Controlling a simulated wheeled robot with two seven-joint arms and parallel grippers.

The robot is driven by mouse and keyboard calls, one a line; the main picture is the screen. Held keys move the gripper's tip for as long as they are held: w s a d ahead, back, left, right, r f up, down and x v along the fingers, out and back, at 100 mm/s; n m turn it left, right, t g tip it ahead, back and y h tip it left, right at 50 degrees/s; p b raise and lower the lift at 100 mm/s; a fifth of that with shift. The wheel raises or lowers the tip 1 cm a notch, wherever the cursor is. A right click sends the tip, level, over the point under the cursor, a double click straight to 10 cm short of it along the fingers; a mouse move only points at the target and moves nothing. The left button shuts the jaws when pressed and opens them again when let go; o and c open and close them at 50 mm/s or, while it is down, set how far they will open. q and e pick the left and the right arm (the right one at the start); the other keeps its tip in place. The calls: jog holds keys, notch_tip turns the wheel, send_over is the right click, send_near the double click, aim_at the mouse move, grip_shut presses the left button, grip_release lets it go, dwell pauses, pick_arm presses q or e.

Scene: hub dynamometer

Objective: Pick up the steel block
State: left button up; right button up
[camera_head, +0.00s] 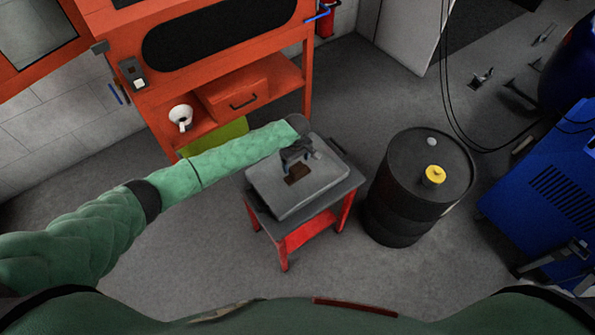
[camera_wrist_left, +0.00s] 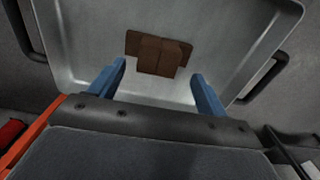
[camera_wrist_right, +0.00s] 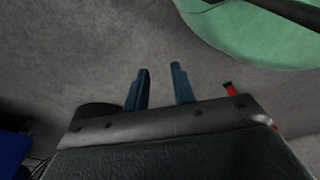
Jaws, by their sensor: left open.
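A small brown block (camera_wrist_left: 160,57) sits on a grey metal tray (camera_wrist_left: 85,30); a flatter brown patch (camera_wrist_left: 134,43) shows beside it. No other block is in view. In the head view the tray (camera_head: 322,180) lies on a small red cart, and a brown patch (camera_head: 297,174) shows on it, partly behind my left gripper (camera_head: 296,157). In the left wrist view my left gripper (camera_wrist_left: 159,70) is open and empty, its blue fingers apart over the tray with the block between and beyond their tips. My right gripper (camera_wrist_right: 161,69) is open and empty above bare floor.
The red cart (camera_head: 283,258) stands between a black drum (camera_head: 405,215) with a yellow cap (camera_head: 434,175) and an orange bench (camera_head: 290,80). A blue cabinet (camera_head: 545,190) stands at the right. Floor in front of the cart is clear.

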aim_at(298, 167)
pick_arm(q)
jog(key=f+p, duration=0.1)
jog(key=f, duration=0.2)
jog(key=shift+d+f+p, duration=0.2)
jog(key=shift+p, duration=0.2)
jog(key=shift+f, duration=0.45)
jog(key=c, duration=1.4)
jog(key=shift+c, duration=0.6)
pick_arm(e)
jog(key=s, duration=0.3)
jog(key=s+d, duration=0.1)
jog(key=s, duration=0.1)
jog(key=shift+s+d+f, duration=0.1)
jog(key=shift+s+f, duration=0.25)
jog(key=shift+f, duration=0.05)
pick_arm(q)
jog(key=shift+r, duration=0.1)
